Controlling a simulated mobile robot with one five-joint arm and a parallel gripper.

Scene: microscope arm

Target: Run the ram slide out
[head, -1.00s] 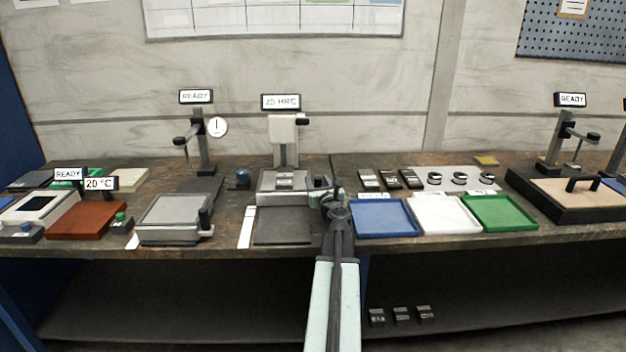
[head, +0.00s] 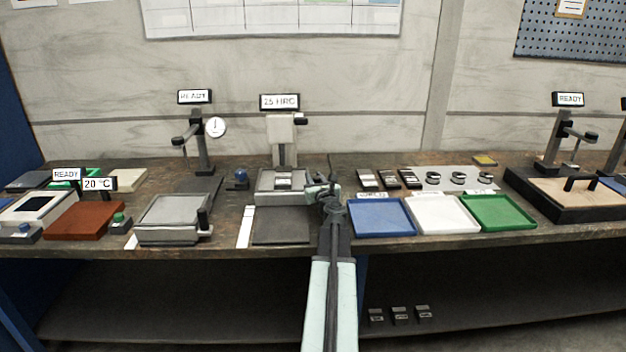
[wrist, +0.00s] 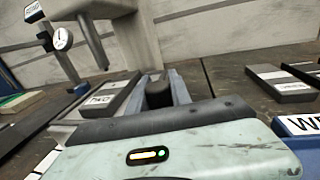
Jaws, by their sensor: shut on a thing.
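The hardness tester (head: 283,133) with the "25 HRC" sign stands at the back of the bench, left of my arm. Its grey base carries a small labelled block (head: 284,181), also seen in the wrist view (wrist: 104,101). My gripper (head: 316,190) is at the right side of this base. In the wrist view my gripper (wrist: 160,92) is shut on a dark knob (wrist: 158,94), which sits between its two fingers. The knob's mount is hidden by the gripper. I cannot tell for certain which part is the ram slide.
A dark flat plate (head: 281,231) lies in front of the tester. Blue (head: 380,232), white (head: 444,228) and green (head: 498,225) trays stand to the right of my arm. Dark labelled blocks (head: 390,180) lie behind them. A grey machine (head: 172,220) stands to the left.

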